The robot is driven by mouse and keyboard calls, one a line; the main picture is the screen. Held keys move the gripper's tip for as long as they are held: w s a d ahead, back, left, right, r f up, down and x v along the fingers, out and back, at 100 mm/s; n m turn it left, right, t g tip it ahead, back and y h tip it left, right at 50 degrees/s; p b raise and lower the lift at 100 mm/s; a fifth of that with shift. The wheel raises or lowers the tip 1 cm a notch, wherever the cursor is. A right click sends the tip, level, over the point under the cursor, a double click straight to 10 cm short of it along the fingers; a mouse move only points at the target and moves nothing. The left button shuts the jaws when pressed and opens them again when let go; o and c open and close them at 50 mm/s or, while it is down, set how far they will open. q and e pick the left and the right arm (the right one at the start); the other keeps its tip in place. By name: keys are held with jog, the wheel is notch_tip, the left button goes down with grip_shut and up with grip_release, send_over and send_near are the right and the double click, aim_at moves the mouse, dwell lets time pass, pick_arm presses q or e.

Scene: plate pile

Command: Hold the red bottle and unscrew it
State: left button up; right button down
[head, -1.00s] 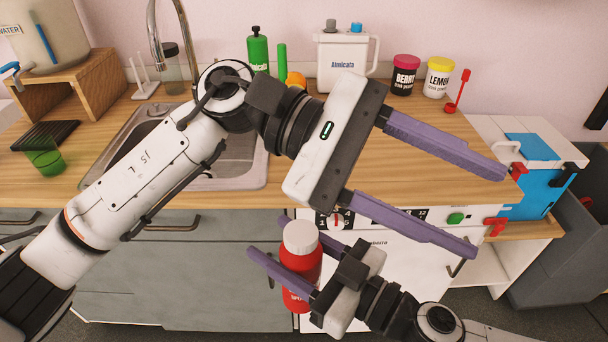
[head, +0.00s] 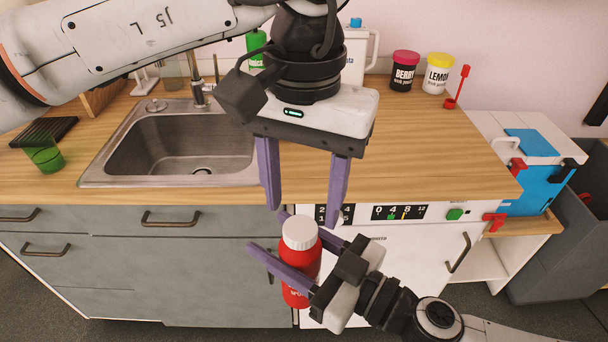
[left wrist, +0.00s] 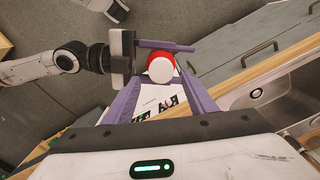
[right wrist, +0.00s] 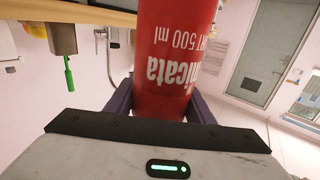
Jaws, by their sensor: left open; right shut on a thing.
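The red bottle (head: 298,290) stands upright in front of the counter, with a white cap (head: 299,233) on top. My right gripper (head: 280,246) is shut on the bottle's body, one finger on each side. The right wrist view shows the red bottle (right wrist: 170,60) close up between the fingers, upside down in that picture. My left gripper (head: 303,205) is open and empty, pointing down above the cap with a gap below its fingertips. In the left wrist view the cap (left wrist: 160,69) lies between the left fingers' ends, further away.
A sink (head: 185,145) is set in the wooden counter (head: 420,150). A green glass (head: 45,157) stands at its left. BERRY (head: 404,72) and LEMON (head: 437,75) jars stand at the back. The white appliance front (head: 420,243) and grey drawers (head: 180,265) are close behind the bottle.

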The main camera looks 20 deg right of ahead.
aim_at(303, 228)
pick_arm(q)
jog(key=shift+f, duration=2.2)
